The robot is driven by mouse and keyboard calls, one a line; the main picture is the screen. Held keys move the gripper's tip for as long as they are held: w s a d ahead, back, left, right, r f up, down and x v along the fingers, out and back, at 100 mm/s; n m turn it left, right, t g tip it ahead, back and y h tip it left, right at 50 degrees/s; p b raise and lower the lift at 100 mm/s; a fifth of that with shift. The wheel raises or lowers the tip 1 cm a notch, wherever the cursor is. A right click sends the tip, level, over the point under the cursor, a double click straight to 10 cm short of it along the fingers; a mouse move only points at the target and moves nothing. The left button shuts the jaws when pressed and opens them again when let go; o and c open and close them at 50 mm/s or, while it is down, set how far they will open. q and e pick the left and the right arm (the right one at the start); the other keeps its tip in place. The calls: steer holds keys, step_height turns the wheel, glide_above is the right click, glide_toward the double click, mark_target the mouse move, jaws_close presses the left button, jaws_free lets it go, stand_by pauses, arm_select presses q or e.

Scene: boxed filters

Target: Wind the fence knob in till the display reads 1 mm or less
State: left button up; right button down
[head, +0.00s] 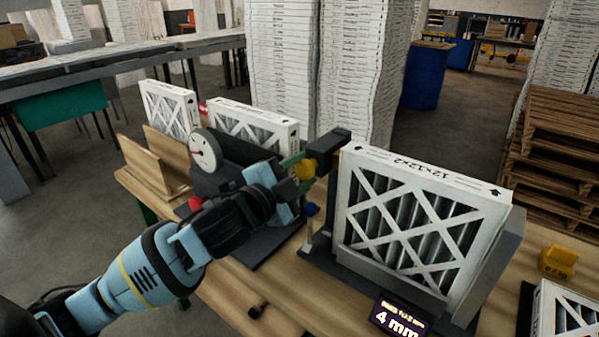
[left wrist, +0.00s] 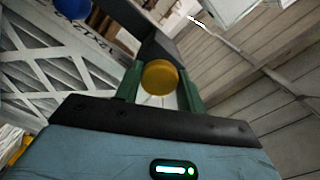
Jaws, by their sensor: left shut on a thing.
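The yellow fence knob (head: 304,169) sits below the dark block of the fence stand, left of the large boxed filter. My left gripper (head: 297,164) is shut on the knob. In the left wrist view the round yellow knob (left wrist: 160,78) lies between the two green fingers (left wrist: 160,90). The display (head: 397,319) at the front of the fixture reads 4 mm. A boxed filter (head: 420,225) marked 12x12x2 stands upright in the fixture, against a grey plate. My right gripper is in neither view.
A dial gauge (head: 205,152) stands on a dark fixture to the left. Two more boxed filters (head: 168,108) (head: 255,122) stand behind it. A yellow block (head: 558,262) and another filter box (head: 565,310) are at the right.

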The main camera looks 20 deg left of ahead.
arm_select(q)
steer(key=o, duration=1)
steer(key=shift+c, duration=0.2)
steer(key=v, duration=0.8)
steer(key=shift+f, duration=0.1)
